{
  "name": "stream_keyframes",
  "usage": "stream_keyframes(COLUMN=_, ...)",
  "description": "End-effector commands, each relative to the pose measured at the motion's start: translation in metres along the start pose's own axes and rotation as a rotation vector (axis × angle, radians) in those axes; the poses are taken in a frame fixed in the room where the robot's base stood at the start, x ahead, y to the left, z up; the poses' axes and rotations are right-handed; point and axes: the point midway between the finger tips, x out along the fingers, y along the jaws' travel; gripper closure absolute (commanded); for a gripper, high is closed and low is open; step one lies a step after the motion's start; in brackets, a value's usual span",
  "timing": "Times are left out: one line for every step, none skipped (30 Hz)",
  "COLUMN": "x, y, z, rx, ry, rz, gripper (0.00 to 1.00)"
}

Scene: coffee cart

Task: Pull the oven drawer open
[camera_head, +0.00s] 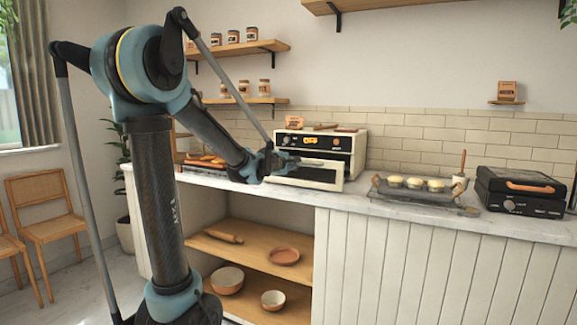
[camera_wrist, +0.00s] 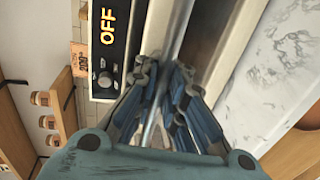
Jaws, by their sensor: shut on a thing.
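The white oven (camera_head: 360,145) stands on the counter against the tiled wall, its dark control panel showing a lit display. Below that panel, the white oven drawer (camera_head: 318,180) stands out forward of the body, so it is at least partly open. My gripper (camera_head: 280,162) is at the left part of the drawer front, shut on the bar handle (camera_head: 315,162). In the wrist view, the fingers of my gripper (camera_wrist: 168,85) close around the metal handle. The oven panel (camera_wrist: 108,50) reads OFF there. The inside of the drawer is hidden.
The marble counter (camera_wrist: 275,75) is bare in front of the drawer. A tray of baked goods (camera_head: 205,161) lies left of the oven. A rack with pale pastries (camera_head: 415,195) and a black press grill (camera_head: 520,190) stand to the right. Open shelves (camera_head: 260,262) hold bowls below.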

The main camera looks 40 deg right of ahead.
Motion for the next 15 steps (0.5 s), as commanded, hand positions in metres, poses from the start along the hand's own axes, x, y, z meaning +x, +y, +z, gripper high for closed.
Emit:
stream_keyframes(x=0.0002, y=0.0008, z=-0.0019, rx=0.0, ry=0.004, rz=0.002, gripper=1.0)
stream_keyframes(x=0.0002, y=0.0008, z=-0.0019, rx=0.0, ry=0.004, rz=0.002, gripper=1.0)
stream_keyframes(x=0.0003, y=0.0008, z=-0.0019, rx=0.0, ry=0.004, rz=0.002, gripper=1.0)
stream_keyframes(x=0.0004, y=0.0009, z=-0.0018, rx=0.0, ry=0.004, rz=0.002, gripper=1.0)
stream_keyframes(x=0.0005, y=0.0009, z=-0.0018, rx=0.0, ry=0.004, rz=0.002, gripper=1.0)
stream_keyframes(x=0.0005, y=0.0009, z=-0.0016, rx=0.0, ry=0.004, rz=0.002, gripper=0.83)
stream_keyframes(x=0.0006, y=0.0009, z=-0.0015, rx=0.0, ry=0.003, rz=0.002, gripper=0.76)
stream_keyframes(x=0.0006, y=0.0009, z=-0.0013, rx=0.0, ry=0.003, rz=0.002, gripper=0.7)
stream_keyframes(x=0.0007, y=0.0008, z=-0.0009, rx=0.0, ry=0.002, rz=0.002, gripper=0.69)
stream_keyframes(x=0.0007, y=0.0008, z=-0.0007, rx=0.0, ry=0.002, rz=0.002, gripper=0.69)
stream_keyframes(x=0.0008, y=0.0008, z=-0.0004, rx=0.0, ry=0.002, rz=0.002, gripper=0.69)
stream_keyframes(x=0.0008, y=0.0008, z=-0.0002, rx=0.0, ry=0.001, rz=0.002, gripper=0.69)
stream_keyframes(x=0.0008, y=0.0007, z=0.0, rx=0.0, ry=0.001, rz=0.002, gripper=0.69)
stream_keyframes(x=0.0009, y=0.0007, z=0.0002, rx=0.0, ry=0.001, rz=0.002, gripper=0.69)
stream_keyframes(x=0.0009, y=0.0007, z=0.0004, rx=0.0, ry=0.001, rz=0.002, gripper=0.69)
